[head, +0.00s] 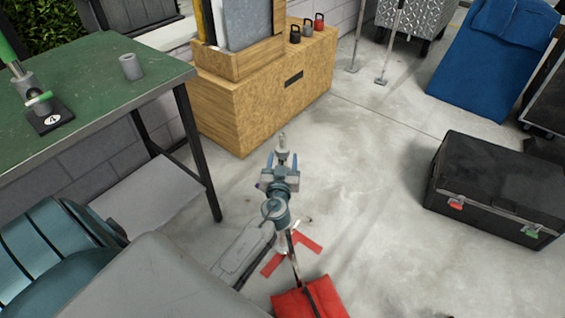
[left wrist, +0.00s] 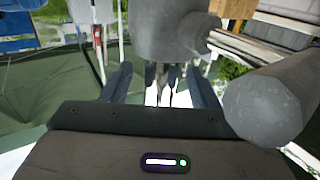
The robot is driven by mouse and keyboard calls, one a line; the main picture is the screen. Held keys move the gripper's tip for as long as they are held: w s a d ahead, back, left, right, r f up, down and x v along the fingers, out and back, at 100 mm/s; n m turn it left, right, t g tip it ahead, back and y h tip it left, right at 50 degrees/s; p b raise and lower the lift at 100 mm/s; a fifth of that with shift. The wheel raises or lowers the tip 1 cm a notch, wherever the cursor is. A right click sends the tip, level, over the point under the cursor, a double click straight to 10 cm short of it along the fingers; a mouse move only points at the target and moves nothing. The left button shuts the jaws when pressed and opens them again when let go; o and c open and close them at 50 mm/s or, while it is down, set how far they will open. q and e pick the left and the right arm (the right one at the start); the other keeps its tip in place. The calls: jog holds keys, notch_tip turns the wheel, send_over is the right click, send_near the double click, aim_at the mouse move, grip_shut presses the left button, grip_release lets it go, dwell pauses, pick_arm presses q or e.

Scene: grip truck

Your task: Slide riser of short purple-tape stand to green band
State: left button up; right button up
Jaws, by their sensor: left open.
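My left gripper (left wrist: 160,74) is open in the left wrist view, its two dark blue fingers apart. A large grey cylinder (left wrist: 165,30) with a side knob stands just beyond the fingertips. I cannot tell whether any of it lies between them. Narrow upright metal parts show in the gap below it. A second grey cylinder (left wrist: 265,105) is close on the right. In the head view a teal and grey upright assembly (head: 280,195) rises at the middle, with small bluish-purple marks. I cannot tell for certain which part is the purple-tape stand. No green band is clear on it.
A green table (head: 100,95) at left holds a black base marked 4 (head: 48,118) and a grey cylinder (head: 131,66). A wooden cabinet (head: 265,95) stands behind. A red sandbag (head: 310,298) lies near. A black case (head: 495,190) is right.

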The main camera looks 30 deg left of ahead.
aim_at(282, 150)
pick_arm(q)
grip_shut()
jog(key=shift+r+p, duration=1.7)
jog(key=shift+r, duration=1.4)
jog(key=shift+o, duration=0.2)
grip_release()
jog(key=shift+o, duration=0.2)
jog(key=shift+f, duration=0.1)
